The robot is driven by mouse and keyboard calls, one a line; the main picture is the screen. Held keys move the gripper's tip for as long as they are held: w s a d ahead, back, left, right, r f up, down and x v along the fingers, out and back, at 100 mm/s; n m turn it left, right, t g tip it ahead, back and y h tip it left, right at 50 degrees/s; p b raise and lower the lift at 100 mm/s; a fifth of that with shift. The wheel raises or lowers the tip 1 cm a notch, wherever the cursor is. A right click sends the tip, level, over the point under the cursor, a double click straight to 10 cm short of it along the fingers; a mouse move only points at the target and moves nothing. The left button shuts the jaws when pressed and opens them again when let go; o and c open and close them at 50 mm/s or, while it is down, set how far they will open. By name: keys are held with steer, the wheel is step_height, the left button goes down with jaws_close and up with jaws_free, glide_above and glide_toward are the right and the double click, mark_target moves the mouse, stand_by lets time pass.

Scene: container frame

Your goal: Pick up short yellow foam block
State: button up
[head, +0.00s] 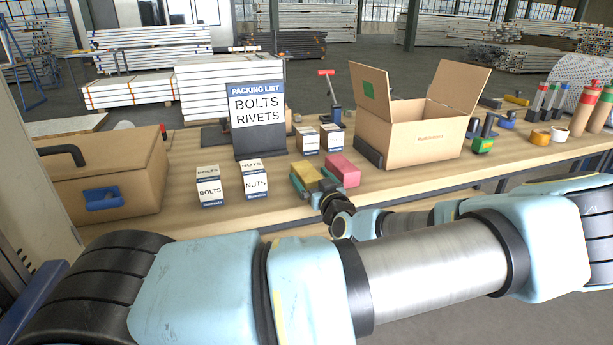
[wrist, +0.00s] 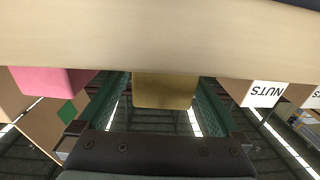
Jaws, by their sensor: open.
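The short yellow foam block (head: 305,173) stands on the workbench left of a pink-red block (head: 343,167). In the wrist view, which is upside down, the yellow block (wrist: 165,92) lies between the two green-padded fingers. My gripper (head: 311,186) is open at the block's near side in the head view, partly hidden by my own wrist. It also shows in the wrist view (wrist: 163,84), with a finger on each side of the block. I cannot tell whether either pad touches it.
The pink block (wrist: 52,80) is just outside one finger in the wrist view. A NUTS box (head: 255,180) and a BOLTS box (head: 209,188) stand left. The packing list sign (head: 257,120) is behind. An open carton (head: 420,140) stands right. The workbench front (head: 285,215) is bare.

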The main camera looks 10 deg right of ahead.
mark_target(304, 167)
steer(key=w, duration=0.1)
steer(key=w+p, duration=0.1)
steer(key=w+a+p, duration=0.1)
steer(key=shift+w+r, duration=0.35)
steer(key=shift+r, duration=0.05)
steer(key=shift+w+f, duration=0.15)
steer(key=shift+w, duration=0.2)
steer(key=c, duration=1.3)
